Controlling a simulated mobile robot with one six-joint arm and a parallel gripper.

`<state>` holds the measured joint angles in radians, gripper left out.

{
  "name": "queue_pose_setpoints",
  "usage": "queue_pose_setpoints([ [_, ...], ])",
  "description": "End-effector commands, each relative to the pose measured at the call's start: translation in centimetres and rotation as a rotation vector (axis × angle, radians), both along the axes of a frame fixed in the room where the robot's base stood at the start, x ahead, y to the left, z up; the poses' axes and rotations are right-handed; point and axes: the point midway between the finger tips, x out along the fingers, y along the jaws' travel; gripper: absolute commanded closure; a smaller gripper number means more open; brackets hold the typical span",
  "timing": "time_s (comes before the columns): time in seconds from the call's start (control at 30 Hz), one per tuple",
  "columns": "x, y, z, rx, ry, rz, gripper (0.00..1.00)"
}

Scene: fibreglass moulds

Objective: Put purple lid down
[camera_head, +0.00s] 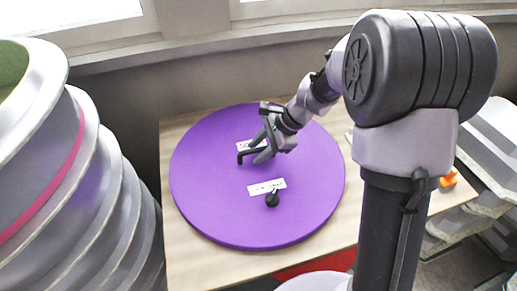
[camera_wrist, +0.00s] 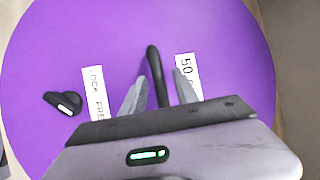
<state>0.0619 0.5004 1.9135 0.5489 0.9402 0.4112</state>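The purple lid (camera_head: 210,195) is a large round disc lying flat over the light wooden table. It fills most of the wrist view (camera_wrist: 60,40). A black bar handle (camera_head: 243,155) stands on its upper face. My gripper (camera_head: 258,156) is above the lid at this handle. In the wrist view the handle (camera_wrist: 154,65) passes between my two grey fingers (camera_wrist: 159,80), with a narrow gap seen on each side. The fingers look open around it. The handle's near end is hidden by my gripper body.
The lid carries a black knob (camera_head: 272,199), a white label (camera_head: 267,187) and another white label (camera_wrist: 188,75). The wooden table (camera_head: 180,265) shows around the lid. Stacked ribbed moulds (camera_head: 110,210) stand close on the left. Grey moulds and an orange item (camera_head: 448,180) are at right.

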Motion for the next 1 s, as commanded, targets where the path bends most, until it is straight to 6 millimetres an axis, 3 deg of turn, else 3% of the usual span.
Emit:
queue_pose_setpoints([
  [0.17, 0.0, -0.4, 1.0, 0.001, -0.002, -0.001, 0.64],
  [0.5, -1.0, -5.0, 8.7, -0.001, -0.004, -0.001, 0.64],
  [0.73, -2.3, -5.9, 11.7, -0.026, -0.036, 0.034, 0.64],
  [0.87, -7.8, -5.0, 16.5, -0.164, -0.205, 0.214, 0.64],
  [1.0, -15.9, -4.8, 19.9, -0.373, -0.437, 0.466, 0.64],
])
